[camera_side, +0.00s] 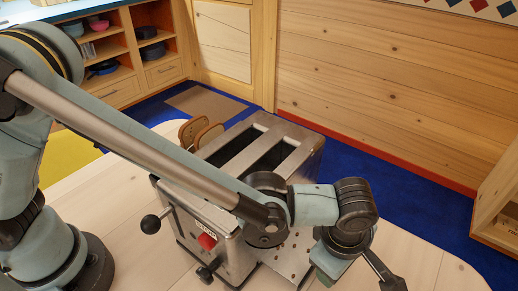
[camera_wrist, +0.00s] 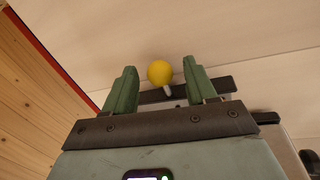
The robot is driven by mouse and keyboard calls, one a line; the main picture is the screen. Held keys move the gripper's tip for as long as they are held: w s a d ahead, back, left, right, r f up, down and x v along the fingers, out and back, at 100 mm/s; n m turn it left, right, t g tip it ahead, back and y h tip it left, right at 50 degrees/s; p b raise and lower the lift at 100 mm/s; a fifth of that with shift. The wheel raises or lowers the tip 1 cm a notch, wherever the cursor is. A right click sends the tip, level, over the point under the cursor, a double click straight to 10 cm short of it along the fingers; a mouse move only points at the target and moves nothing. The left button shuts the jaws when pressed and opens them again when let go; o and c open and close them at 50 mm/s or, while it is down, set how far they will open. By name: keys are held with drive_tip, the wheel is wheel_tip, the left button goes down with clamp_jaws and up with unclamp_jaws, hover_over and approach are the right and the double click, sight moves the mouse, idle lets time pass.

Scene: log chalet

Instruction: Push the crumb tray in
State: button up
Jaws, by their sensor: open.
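In the side view a metal toaster (camera_side: 235,205) with two long top slots stands on the pale wooden table. A perforated metal surface (camera_side: 290,252) shows at its near right, partly behind my arm; I cannot tell whether it is the crumb tray. In the wrist view my gripper (camera_wrist: 160,68) is open, its two green fingers apart. A yellow ball knob (camera_wrist: 159,72) on a pale stem shows between them, in front of a dark bar (camera_wrist: 215,86). Whether the knob belongs to the crumb tray, and whether the fingers touch it, cannot be told. The side view hides the fingertips.
Two bread-shaped brown pieces (camera_side: 200,132) stand beyond the toaster. A black lever knob (camera_side: 151,224) and a red knob (camera_side: 207,241) stick out from its near left end. Bare table (camera_side: 420,258) lies to the right. Shelves with dishes (camera_side: 125,50) stand at the back left.

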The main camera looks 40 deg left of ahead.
clamp_jaws()
idle(0.3)
drive_tip(key=shift+a, duration=2.05)
unclamp_jaws()
